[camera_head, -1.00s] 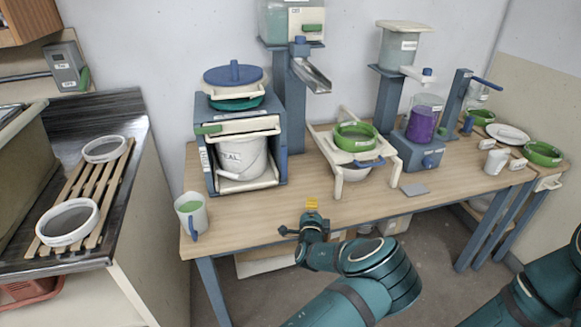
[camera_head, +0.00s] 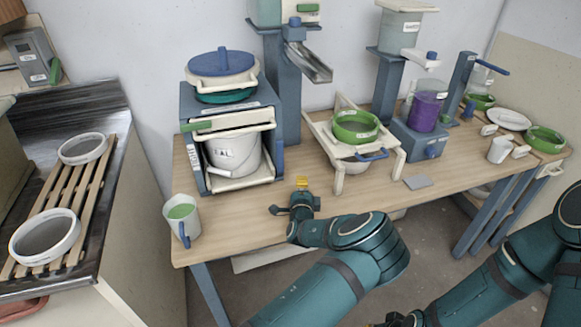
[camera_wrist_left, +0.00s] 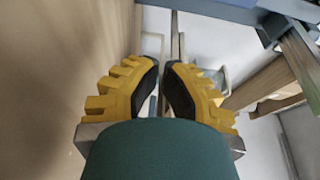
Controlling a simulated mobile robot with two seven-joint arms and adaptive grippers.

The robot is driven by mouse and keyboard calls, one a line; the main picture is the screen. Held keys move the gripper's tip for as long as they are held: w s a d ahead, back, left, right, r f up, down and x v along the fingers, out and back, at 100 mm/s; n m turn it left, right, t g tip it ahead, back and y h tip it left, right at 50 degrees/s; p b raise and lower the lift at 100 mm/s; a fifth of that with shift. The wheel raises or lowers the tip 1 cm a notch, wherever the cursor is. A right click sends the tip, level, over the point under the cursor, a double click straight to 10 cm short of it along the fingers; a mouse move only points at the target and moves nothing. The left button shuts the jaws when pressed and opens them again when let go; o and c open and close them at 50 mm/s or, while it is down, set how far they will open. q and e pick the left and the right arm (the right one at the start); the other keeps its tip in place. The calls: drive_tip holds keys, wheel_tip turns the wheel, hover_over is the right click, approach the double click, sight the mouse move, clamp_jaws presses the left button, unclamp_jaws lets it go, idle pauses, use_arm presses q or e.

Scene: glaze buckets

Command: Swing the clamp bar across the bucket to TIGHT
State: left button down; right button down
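The white bucket (camera_head: 234,155) stands inside a blue press frame (camera_head: 190,105) on the table. A cream clamp bar (camera_head: 235,121) with a green end (camera_head: 197,126) runs across the frame's front, above the bucket. My left gripper (camera_head: 303,183) is over the front of the table, right of and nearer than the bucket, apart from the bar. Its yellow fingers (camera_wrist_left: 161,75) have a narrow gap between their dark pads and hold nothing. My right gripper is almost wholly cut off at the bottom edge.
A cup of green glaze (camera_head: 181,216) stands at the table's front left corner. A cream stand with a green ring (camera_head: 355,127) is right of the frame. Bare tabletop (camera_head: 260,203) lies before the frame. A slatted rack (camera_head: 78,190) is at the left.

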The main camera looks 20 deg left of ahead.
sight(283, 168)
use_arm(q)
drive_tip(key=b+x, duration=0.1)
drive_tip(key=x, duration=0.8)
drive_tip(key=shift+w+a+b, duration=0.15)
drive_tip(key=shift+w+b, duration=0.15)
drive_tip(key=shift+w, duration=0.05)
drive_tip(key=shift+w+a, duration=0.15)
drive_tip(key=shift+a, duration=0.05)
drive_tip(key=shift+s+a, duration=0.55)
drive_tip(key=shift+a, duration=0.2)
drive_tip(key=shift+s+a, duration=0.55)
drive_tip(key=shift+a, duration=0.2)
drive_tip(key=shift+s+a+f+m+g+b, duration=0.1)
drive_tip(key=shift+s+a+m+g+b, duration=0.1)
drive_tip(key=shift+a+m, duration=0.15)
drive_tip(key=shift+s+a+f+m+g+b, duration=0.15)
drive_tip(key=shift+s+a+m, duration=0.1)
drive_tip(key=shift+m, duration=0.2)
drive_tip(key=shift+s+a+m, duration=0.25)
drive_tip(key=shift+a+m, duration=0.2)
drive_tip(key=shift+m, duration=0.15)
